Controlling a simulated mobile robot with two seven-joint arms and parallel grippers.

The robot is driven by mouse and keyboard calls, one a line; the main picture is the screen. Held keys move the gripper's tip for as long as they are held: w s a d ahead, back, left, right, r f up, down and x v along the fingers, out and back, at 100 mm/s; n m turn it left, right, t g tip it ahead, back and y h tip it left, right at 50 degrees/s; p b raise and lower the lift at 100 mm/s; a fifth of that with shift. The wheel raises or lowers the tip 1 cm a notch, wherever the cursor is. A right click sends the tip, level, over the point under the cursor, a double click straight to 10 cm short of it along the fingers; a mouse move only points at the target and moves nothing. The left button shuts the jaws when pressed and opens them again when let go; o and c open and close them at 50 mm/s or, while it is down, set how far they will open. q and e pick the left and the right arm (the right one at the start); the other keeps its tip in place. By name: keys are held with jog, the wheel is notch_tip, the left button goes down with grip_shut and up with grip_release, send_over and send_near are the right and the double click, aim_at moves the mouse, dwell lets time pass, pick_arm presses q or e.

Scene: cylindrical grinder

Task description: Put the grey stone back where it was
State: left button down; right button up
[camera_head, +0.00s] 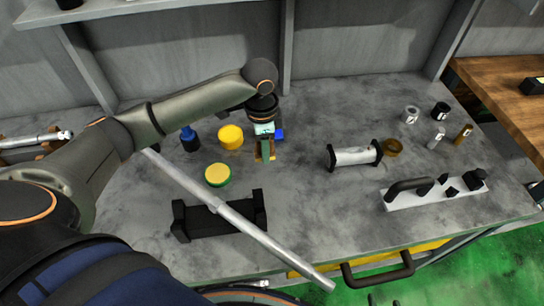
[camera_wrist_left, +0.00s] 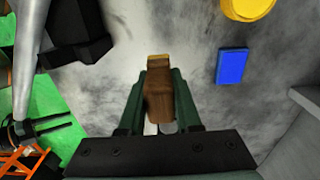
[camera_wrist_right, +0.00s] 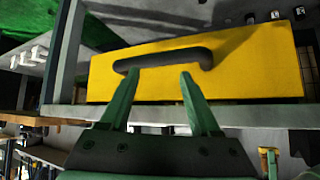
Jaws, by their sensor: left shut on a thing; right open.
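My left gripper (camera_head: 265,150) is low over the middle of the bench. In the left wrist view its green fingers (camera_wrist_left: 158,88) are shut on a brown, wood-like block (camera_wrist_left: 158,92) with a yellowish far end. A pale grey piece shows between the fingers nearer the palm; I cannot tell what it is. A blue block (camera_head: 280,134) lies just right of this gripper, and it also shows in the left wrist view (camera_wrist_left: 232,66). I cannot clearly identify a grey stone. My right gripper (camera_wrist_right: 154,78) is open and empty, its fingertips by a black handle (camera_wrist_right: 165,58).
A yellow cylinder (camera_head: 230,136) and a yellow-green disc (camera_head: 217,174) stand left of the left gripper. A long grey rod (camera_head: 275,245) crosses above a black holder (camera_head: 220,220). A white cylinder (camera_head: 352,157) and a white rack (camera_head: 410,198) stand right. The yellow drawer front (camera_wrist_right: 240,80) faces the right gripper.

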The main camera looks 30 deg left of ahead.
pick_arm(q)
send_over(272, 164)
notch_tip(272, 164, down, 5)
jog(key=shift+s+d+f, duration=0.1)
jog(key=shift+f+b, duration=0.35)
jog(key=shift+f, duration=1.2)
jog(key=shift+f, duration=0.1)
jog(key=c, duration=0.6)
grip_release()
notch_tip(272, 164, up, 12)
jog(key=shift+p, duration=0.35)
